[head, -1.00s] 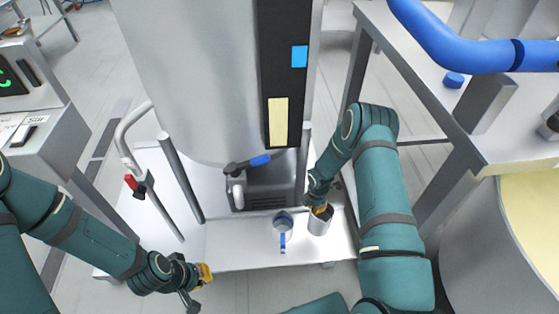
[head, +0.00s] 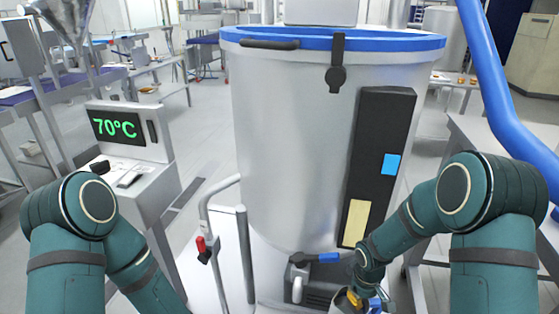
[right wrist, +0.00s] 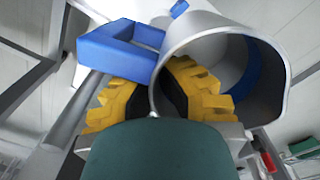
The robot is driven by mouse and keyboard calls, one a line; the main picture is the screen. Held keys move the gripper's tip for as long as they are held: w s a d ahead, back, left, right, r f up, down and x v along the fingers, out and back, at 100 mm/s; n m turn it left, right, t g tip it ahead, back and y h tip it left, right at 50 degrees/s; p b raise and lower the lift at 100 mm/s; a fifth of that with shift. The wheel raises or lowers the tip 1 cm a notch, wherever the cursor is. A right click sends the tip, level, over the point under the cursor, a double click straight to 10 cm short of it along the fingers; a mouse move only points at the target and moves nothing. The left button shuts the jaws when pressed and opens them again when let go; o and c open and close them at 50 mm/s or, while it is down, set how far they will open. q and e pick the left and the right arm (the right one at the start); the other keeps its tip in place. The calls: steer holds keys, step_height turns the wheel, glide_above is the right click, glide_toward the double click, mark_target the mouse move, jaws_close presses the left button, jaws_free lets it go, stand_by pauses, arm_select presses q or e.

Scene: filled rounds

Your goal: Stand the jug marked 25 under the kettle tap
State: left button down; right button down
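The kettle (head: 290,140) is a large steel vessel with a blue rim, in the middle of the head view. Its tap (head: 298,276) is low on its front, with a blue lever. My right gripper (head: 354,299) is low, right of the tap. In the right wrist view a steel jug (right wrist: 215,40) with a square blue handle (right wrist: 110,45) sits at the yellow fingers. One finger is inside its mouth and one outside, with the wall between them. No number is readable on it. My left gripper is out of view, below the frame.
A control box (head: 122,135) showing 70°C stands left of the kettle. A bent steel rail (head: 212,230) with a red part and an upright post (head: 245,255) stand left of the tap. A blue pipe (head: 500,100) and a table are on the right.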

steer(key=s+a+r+m, duration=0.4)
steer(key=s+r+m, duration=0.1)
steer(key=r+m, duration=0.1)
steer(key=shift+r, duration=0.25)
steer(key=shift+w, duration=0.1)
